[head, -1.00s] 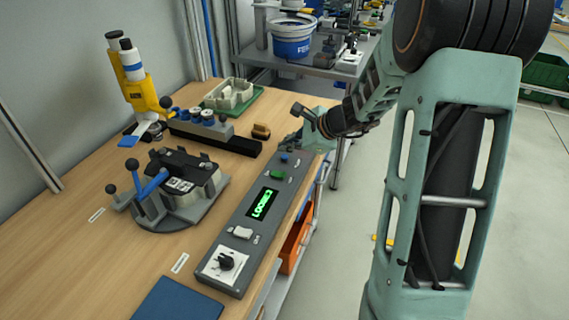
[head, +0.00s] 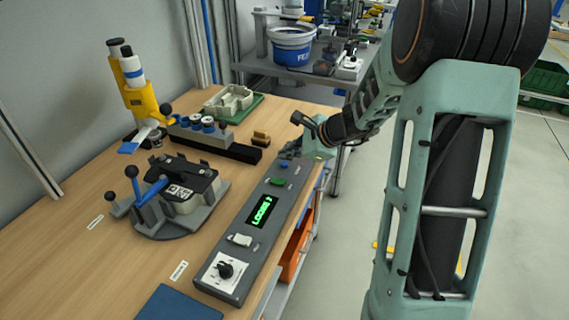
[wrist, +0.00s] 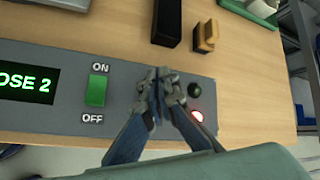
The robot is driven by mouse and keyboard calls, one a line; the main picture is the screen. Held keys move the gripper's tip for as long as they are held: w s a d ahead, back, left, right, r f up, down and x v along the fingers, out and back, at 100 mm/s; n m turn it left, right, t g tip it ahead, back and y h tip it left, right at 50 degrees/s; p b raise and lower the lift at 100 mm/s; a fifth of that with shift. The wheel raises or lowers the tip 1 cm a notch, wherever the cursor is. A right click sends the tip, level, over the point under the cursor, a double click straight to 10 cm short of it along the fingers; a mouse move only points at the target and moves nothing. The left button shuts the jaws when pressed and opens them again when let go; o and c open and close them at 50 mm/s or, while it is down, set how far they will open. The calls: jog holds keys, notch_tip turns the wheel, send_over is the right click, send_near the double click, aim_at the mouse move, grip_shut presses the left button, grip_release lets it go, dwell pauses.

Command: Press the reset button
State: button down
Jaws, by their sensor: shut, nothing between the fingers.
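The grey control panel (head: 228,260) lies along the table's right edge. It carries a lit green display (head: 262,211), a green ON/OFF switch (head: 278,181) and a small blue button (head: 284,165); I cannot read which button is the reset. A lit whitish-red button or lamp (wrist: 197,115) sits beside the black one. I cannot tell whether the fingers touch the panel.
A black bar (wrist: 167,22) and a tan block (wrist: 205,37) lie just beyond the panel. A fixture with a blue lever (head: 153,191) and a yellow press-like device (head: 140,100) stand to the left.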

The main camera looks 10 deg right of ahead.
aim_at(286, 165)
jog(key=shift+f, duration=0.1)
dwell(0.4)
jog(key=shift+f+b, duration=0.35)
jog(key=shift+b, duration=0.25)
jog(key=shift+f+b, duration=0.5)
jog(key=shift+b, duration=0.05)
dwell(0.4)
dwell(0.4)
jog(key=shift+r+p, duration=0.65)
jog(key=shift+r, duration=0.25)
jog(key=shift+r, duration=0.15)
notch_tip(286, 165, up, 5)
jog(key=p, duration=0.4)
dwell(0.3)
